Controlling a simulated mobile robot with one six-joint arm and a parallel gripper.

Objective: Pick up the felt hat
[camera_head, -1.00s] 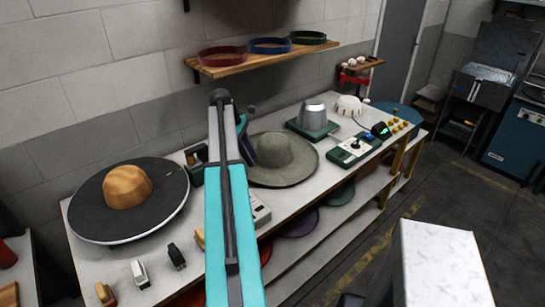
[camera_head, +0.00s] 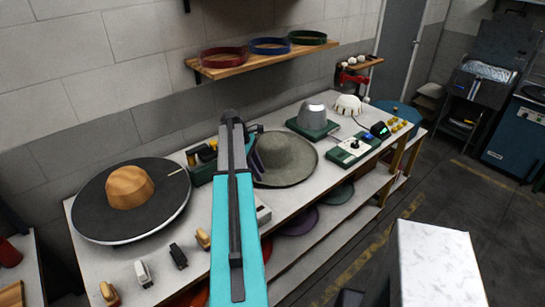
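My teal and grey arm reaches up in front of the bench. My gripper (camera_head: 258,158) shows only in part, as dark pieces at the left side of the hat, overlapping its brim in the picture. The arm hides the rest of it. I cannot tell whether it touches the hat, or whether its fingers are open or shut.
A black round plate with a wooden hat block (camera_head: 129,187) stands at left. A metal dome on a green base (camera_head: 313,121) and a green control box (camera_head: 352,150) stand right of the hat. Several small brushes line the front left. A wall shelf (camera_head: 262,62) holds coloured bands.

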